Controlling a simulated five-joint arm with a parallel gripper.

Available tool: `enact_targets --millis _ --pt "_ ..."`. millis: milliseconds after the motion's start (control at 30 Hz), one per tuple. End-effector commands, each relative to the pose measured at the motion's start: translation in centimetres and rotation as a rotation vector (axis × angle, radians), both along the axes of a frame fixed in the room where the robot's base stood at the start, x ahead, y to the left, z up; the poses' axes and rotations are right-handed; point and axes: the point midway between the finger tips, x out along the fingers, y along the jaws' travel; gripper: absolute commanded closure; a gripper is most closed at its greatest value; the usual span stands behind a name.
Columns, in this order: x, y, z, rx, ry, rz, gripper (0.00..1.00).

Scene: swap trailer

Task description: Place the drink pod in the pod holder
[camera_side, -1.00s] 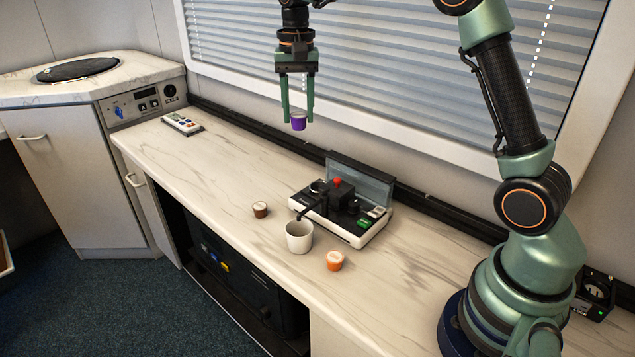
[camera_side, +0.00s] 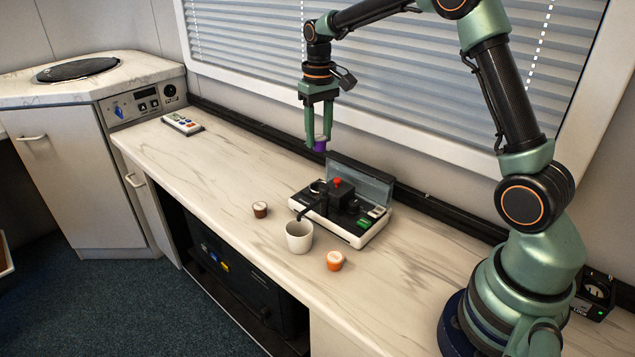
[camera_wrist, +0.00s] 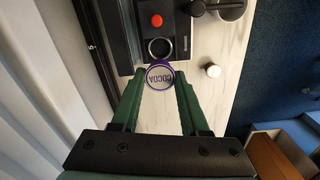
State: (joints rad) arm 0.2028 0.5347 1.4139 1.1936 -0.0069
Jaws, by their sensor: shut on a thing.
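The drink pod (camera_side: 320,146) is purple with a pale lid. My gripper (camera_side: 319,141) is shut on it and holds it in the air above the back of the counter. In the wrist view the pod (camera_wrist: 161,77) sits between my fingertips, its lid reading "COCOA". The pod holder (camera_side: 318,187) is the round opening at the left end of the small black and white machine, below the held pod in the side view. In the wrist view the holder (camera_wrist: 160,48) shows as a dark ringed hole just beyond the pod.
The machine (camera_side: 352,236) has a red knob (camera_side: 337,181) and a raised lid (camera_side: 360,183) behind it. A white cup (camera_side: 299,238) stands in front. A brown pod (camera_side: 260,209) and an orange pod (camera_side: 335,261) stand nearby.

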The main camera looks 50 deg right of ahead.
Motion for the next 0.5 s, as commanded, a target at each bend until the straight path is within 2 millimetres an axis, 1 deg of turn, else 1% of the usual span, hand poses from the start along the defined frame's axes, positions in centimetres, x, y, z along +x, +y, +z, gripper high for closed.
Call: enact_targets --millis 33,200,300,500 --pt "-0.1 0.0 -1.4 0.001 0.006 0.000 1.00" --pt "-0.1 0.0 -5.1 0.001 0.005 -0.001 1.00" --pt "0.0 0.0 -6.4 0.000 0.002 -0.001 1.00" --pt "0.0 0.0 -7.9 0.000 0.002 -0.001 1.00"
